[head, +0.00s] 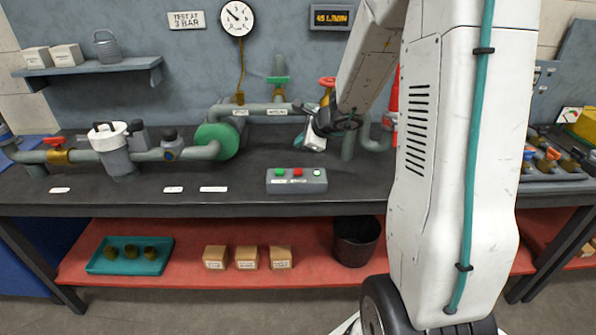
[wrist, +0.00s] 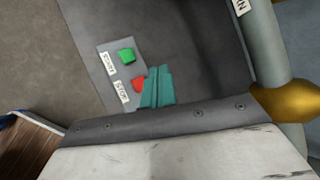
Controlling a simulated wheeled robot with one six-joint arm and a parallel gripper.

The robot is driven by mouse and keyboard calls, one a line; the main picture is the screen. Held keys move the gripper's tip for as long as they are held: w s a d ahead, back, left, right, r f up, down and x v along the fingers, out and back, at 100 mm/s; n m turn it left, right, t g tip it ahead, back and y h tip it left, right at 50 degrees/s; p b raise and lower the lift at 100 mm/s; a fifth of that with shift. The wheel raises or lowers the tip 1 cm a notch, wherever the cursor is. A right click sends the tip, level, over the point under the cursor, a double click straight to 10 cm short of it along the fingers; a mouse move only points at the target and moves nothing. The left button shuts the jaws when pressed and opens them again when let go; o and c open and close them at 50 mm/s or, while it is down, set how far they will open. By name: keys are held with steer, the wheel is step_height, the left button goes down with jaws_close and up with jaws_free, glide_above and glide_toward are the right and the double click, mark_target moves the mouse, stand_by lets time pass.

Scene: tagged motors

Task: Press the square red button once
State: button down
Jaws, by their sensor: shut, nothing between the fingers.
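The square red button (head: 298,172) sits in the middle of the top of a grey control box (head: 297,186), between a green button (head: 280,172) and a pale lit one (head: 317,172). In the wrist view the red button (wrist: 138,85) lies beside a STOP label, with the green button (wrist: 127,56) beside its own label. My gripper (head: 306,142) is over the bench, behind and above the box in the head view. In the wrist view its teal fingers (wrist: 158,72) are together and empty, overlapping the red button's right edge. Whether they touch it cannot be told.
Pipes with a green flange (head: 216,141) run along the back of the bench (head: 235,188). A red-handled valve (head: 327,82) stands behind my gripper. A white-topped filter (head: 108,136) stands at left. The bench top left of the box is mostly clear.

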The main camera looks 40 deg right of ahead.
mark_target(301, 172)
steer(key=shift+f, duration=3.5)
steer(key=shift+f, duration=0.4)
steer(key=shift+f, duration=0.45)
steer(key=shift+r, duration=0.9)
steer(key=shift+r, duration=2.5)
